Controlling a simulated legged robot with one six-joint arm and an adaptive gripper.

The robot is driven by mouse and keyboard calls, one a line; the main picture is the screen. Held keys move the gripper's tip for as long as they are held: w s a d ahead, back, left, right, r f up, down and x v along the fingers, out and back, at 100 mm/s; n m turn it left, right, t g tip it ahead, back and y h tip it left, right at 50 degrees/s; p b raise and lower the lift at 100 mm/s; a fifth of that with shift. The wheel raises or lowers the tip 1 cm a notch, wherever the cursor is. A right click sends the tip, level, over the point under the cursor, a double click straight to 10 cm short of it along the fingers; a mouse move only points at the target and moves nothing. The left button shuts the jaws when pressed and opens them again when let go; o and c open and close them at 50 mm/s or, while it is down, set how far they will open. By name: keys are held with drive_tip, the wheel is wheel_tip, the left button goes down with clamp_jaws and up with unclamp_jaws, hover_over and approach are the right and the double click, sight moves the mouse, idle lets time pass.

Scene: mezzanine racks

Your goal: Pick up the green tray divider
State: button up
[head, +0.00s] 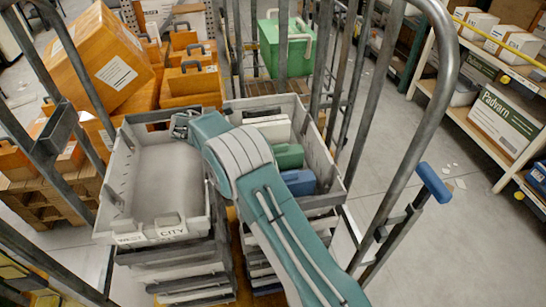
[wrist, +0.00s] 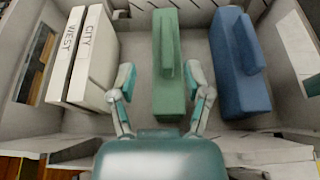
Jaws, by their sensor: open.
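The green tray divider (wrist: 168,70) stands between a pair of white dividers and a blue one, with a raised grip along its top. It also shows in the head view (head: 288,156), beside my arm. My gripper (wrist: 160,78) is open in the wrist view, one finger on each side of the divider's near part. A clear gap shows at the left finger; the right finger looks close to the divider, and I cannot tell if it touches. In the head view my arm hides part of the tray, and I cannot make out the fingers clearly.
White dividers (wrist: 84,58) marked WEST CITY stand left and a blue divider (wrist: 238,65) right in the same grey tray (head: 331,197). An empty grey tray (head: 168,180) sits to the left. Metal cart posts (head: 408,140) rise around the trays. Orange cases (head: 97,60) stand behind left.

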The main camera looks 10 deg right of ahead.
sight(280, 144)
drive_tip(key=x, duration=1)
drive_tip(key=shift+s, duration=0.4)
clamp_jaws()
